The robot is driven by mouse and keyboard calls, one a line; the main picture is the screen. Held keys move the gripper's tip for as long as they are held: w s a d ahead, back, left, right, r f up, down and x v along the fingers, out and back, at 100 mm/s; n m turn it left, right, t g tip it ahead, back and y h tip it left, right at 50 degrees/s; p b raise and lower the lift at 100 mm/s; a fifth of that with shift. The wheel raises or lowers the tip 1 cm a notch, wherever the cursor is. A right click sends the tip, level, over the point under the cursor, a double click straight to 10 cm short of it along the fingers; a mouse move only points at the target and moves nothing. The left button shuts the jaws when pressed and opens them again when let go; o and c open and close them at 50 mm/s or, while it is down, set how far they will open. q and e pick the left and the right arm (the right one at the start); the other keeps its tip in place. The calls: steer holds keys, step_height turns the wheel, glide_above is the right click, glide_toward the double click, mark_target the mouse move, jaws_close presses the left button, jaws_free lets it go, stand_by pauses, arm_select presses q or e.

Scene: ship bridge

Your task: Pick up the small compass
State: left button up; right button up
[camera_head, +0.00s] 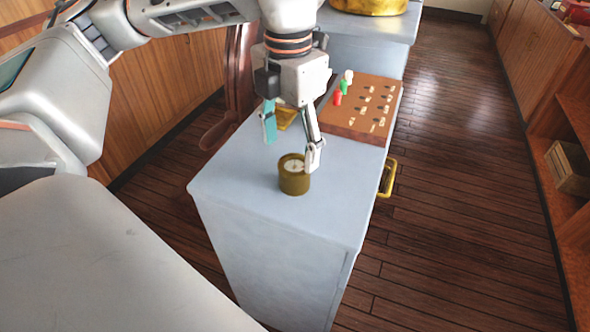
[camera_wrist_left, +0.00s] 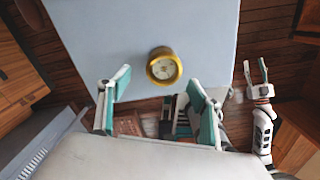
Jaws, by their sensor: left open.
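The small compass (camera_head: 294,182) is a round brass case with a white dial, standing upright near the front part of a pale grey cabinet top (camera_head: 240,180). In the left wrist view the compass (camera_wrist_left: 163,67) lies ahead of the fingers, a little above the gap between them. My left gripper (camera_head: 292,150) points down, open and empty; one finger overlaps the compass's right edge in the head view, and contact cannot be told. My right gripper (camera_wrist_left: 256,70) shows only in the left wrist view, at the right, with its fingers apart and nothing between them.
A brown board (camera_head: 362,108) with switches and small coloured pieces sits behind the compass. A brass object (camera_head: 286,118) is partly hidden behind my left gripper. A brass handle (camera_head: 388,178) sticks out of the cabinet's right side. Wooden floor (camera_head: 460,180) lies free to the right.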

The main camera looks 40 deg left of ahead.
mark_target(294, 167)
arm_select(q)
steer(key=f, duration=0.4)
steer(key=f+b, duration=0.1)
steer(key=f, duration=0.1)
steer(key=shift+w+d+f, duration=0.2)
steer(key=shift+w+d, duration=0.05)
steer(key=shift+d, duration=0.05)
steer(key=shift+r, duration=0.1)
steer(key=c, duration=1.4)
